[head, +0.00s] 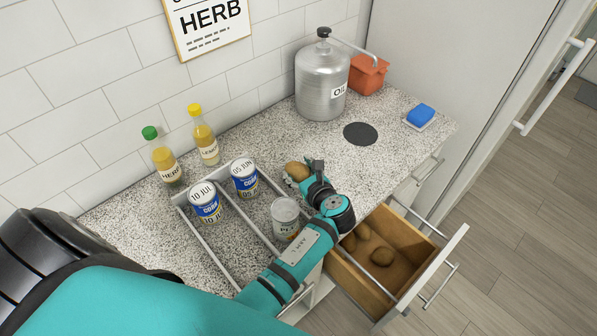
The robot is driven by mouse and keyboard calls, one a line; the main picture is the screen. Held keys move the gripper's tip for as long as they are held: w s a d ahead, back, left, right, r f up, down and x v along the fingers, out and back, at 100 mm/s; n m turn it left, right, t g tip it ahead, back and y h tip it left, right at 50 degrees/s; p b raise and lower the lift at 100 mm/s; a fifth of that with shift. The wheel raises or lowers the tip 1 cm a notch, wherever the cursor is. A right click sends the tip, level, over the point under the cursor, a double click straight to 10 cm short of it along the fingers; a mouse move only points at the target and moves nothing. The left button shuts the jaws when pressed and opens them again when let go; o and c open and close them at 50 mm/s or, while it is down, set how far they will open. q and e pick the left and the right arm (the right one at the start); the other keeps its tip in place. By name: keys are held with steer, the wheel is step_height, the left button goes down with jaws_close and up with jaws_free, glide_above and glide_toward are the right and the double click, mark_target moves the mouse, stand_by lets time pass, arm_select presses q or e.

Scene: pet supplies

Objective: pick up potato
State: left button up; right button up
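A brown potato (297,171) is between the fingers of my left gripper (302,174), over the speckled counter. The gripper appears shut on it, with the fingers partly covering its near side. I cannot tell whether the potato touches the counter. More potatoes lie in the open wooden drawer (350,278) below, one of them (382,256) in plain sight and others partly behind my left arm. My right gripper is not in view.
Two bottles (163,158) are by the wall. A metal oil canister (321,80), an orange container (367,74) and a blue sponge (421,115) are further back.

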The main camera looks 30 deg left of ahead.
arm_select(q)
steer(key=shift+a+f, duration=0.1)
steer(key=shift+a, duration=0.05)
steer(key=shift+c, duration=1.2)
steer(key=c, duration=0.4)
steer(key=shift+c, duration=0.2)
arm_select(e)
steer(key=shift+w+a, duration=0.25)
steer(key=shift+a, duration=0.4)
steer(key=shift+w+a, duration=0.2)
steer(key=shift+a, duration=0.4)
